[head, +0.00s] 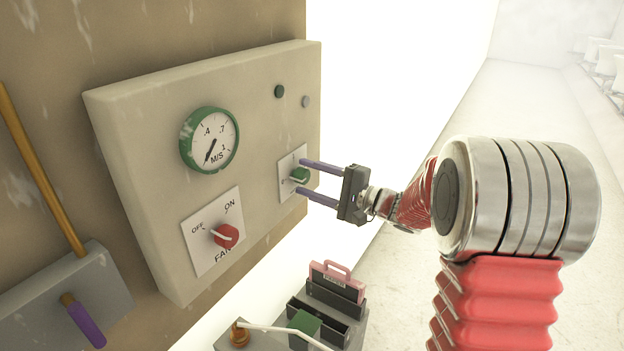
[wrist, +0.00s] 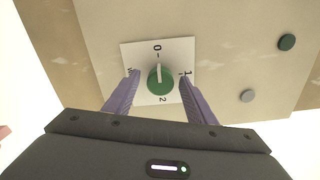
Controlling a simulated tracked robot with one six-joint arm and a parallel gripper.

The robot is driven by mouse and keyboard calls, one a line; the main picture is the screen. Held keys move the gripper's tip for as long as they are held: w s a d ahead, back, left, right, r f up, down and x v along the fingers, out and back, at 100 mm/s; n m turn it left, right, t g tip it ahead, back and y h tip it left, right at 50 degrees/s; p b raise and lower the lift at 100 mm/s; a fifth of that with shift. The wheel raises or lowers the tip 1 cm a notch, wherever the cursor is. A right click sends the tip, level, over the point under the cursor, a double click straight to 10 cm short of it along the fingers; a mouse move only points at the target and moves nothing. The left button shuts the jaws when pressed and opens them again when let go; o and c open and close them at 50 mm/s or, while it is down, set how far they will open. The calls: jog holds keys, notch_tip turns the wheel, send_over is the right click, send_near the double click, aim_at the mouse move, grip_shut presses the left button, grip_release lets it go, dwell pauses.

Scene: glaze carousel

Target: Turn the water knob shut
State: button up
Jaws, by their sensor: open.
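The green knob (head: 300,175) is on a white plate (head: 286,178) at the right of the beige panel; its lettering is partly covered, so I cannot read a water label. In the wrist view the knob (wrist: 161,82) has a white pointer towards the 0 mark; 1 and 2 also show on the plate (wrist: 180,48). My gripper (head: 299,177) is open, its two purple fingers on either side of the knob. In the wrist view the fingertips (wrist: 160,76) flank the knob with small gaps, and it is not gripped.
The panel (head: 150,115) also carries a green-rimmed gauge (head: 209,140), a red fan knob (head: 226,236) pointing towards OFF, and green (head: 279,91) and grey (head: 305,102) buttons. Below stand dark boxes (head: 325,322) and a pink-handled case (head: 337,281). Open floor lies to the right.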

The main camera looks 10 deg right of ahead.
jog(key=shift+s+d, duration=0.25)
jog(key=shift+d, duration=0.15)
jog(key=v, duration=1.3)
jog(key=s+a+f+g+h, duration=0.15)
jog(key=s+f+g, duration=0.25)
jog(key=f, duration=0.4)
jog(key=s+a+f+n+g+h, duration=0.2)
jog(key=s+g+h, duration=0.1)
jog(key=s, duration=0.5)
jog(key=s+a+f+n+g+h, duration=0.2)
jog(key=s+a+n+g+h, duration=0.15)
jog(key=s, duration=0.45)
jog(key=s+a+r+n+t+h, duration=0.2)
jog(key=s+r+n+t+h, duration=0.1)
jog(key=r, duration=0.5)
jog(key=shift+s+a+r+n+h, duration=0.35)
jog(key=shift+s+n+h, duration=0.55)
jog(key=shift+s+n, duration=0.65)
